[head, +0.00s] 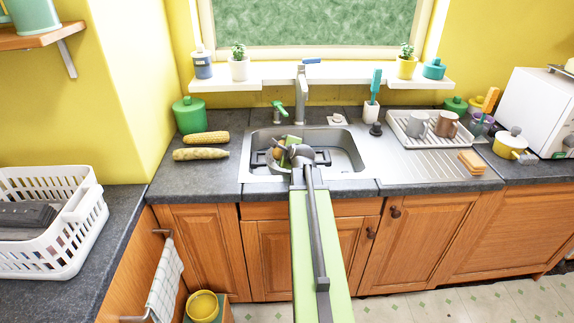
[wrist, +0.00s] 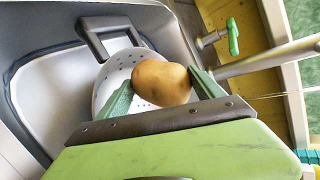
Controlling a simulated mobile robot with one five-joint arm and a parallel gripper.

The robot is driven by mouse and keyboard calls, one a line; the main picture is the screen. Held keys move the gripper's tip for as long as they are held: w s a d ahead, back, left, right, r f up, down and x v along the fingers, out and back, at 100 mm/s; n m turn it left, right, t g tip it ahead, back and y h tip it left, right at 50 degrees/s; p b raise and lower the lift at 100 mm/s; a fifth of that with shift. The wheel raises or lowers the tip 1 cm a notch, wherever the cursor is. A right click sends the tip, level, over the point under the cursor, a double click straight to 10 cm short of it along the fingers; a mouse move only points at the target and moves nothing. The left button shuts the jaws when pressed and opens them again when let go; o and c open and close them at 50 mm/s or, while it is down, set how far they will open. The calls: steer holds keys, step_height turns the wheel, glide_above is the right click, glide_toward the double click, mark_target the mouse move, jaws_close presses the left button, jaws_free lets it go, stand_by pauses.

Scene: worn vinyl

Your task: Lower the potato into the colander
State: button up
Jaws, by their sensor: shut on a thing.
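My gripper (wrist: 162,90) has its green fingers shut on a brown potato (wrist: 160,82), one finger on each side. A pale colander (wrist: 112,72) with round holes shows behind and below the potato in the wrist view, inside the sink. The potato covers part of the colander's inside, and I cannot tell whether the two touch. In the head view my gripper (head: 287,151) is over the left part of the sink. There my arm hides much of the colander and potato.
The metal sink (head: 346,158) has a tall tap (head: 301,95) behind it. A drying rack (head: 408,134) with mugs stands to the right.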

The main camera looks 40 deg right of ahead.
steer(key=shift+f+b, duration=0.7)
stand_by(0.4)
steer(key=o, duration=1.5)
steer(key=shift+o, duration=0.2)
steer(key=shift+r, duration=0.1)
steer(key=shift+r+p, duration=0.4)
steer(key=shift+p, duration=0.15)
steer(key=r+p, duration=0.2)
steer(key=s+r+p, duration=0.1)
steer(key=r+p, duration=0.1)
steer(key=r, duration=0.1)
steer(key=shift+s+d+p, duration=0.15)
steer(key=shift+d+p, duration=0.05)
steer(key=shift+p, duration=0.2)
steer(key=s+d+r+p, duration=0.4)
steer(key=s+r+p, duration=0.1)
steer(key=s, duration=0.4)
steer(key=shift+s+d, duration=0.2)
